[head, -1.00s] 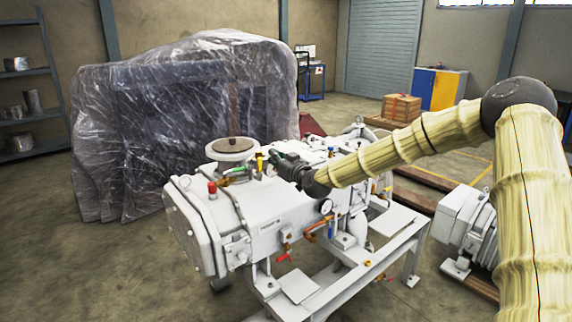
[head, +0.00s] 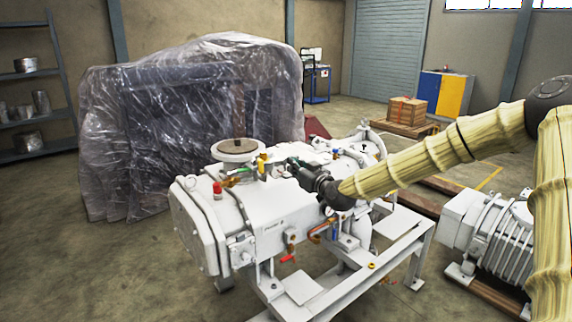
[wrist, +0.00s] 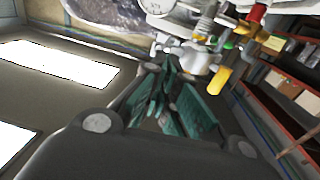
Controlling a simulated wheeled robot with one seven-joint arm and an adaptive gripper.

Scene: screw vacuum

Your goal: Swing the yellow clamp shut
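The yellow clamp (head: 262,164) stands upright on top of the white vacuum pump (head: 285,215), beside the round flange (head: 236,148). In the wrist view a yellow lever (wrist: 221,80), which seems to be this clamp, lies just right of and beyond my fingertips, apart from them in the picture. My gripper (head: 296,163) is above the pump top, a little right of the clamp in the head view. In the wrist view its teal-padded fingers (wrist: 168,68) converge in the picture. I see nothing clearly held, and how far apart the tips are is unclear.
A red-capped fitting (head: 217,188) and green handle (head: 232,182) are near the clamp. A round gauge (wrist: 158,6) shows in the wrist view. A plastic-wrapped machine (head: 180,120) stands behind the pump. A grey motor (head: 490,230) is at right. The front left floor is clear.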

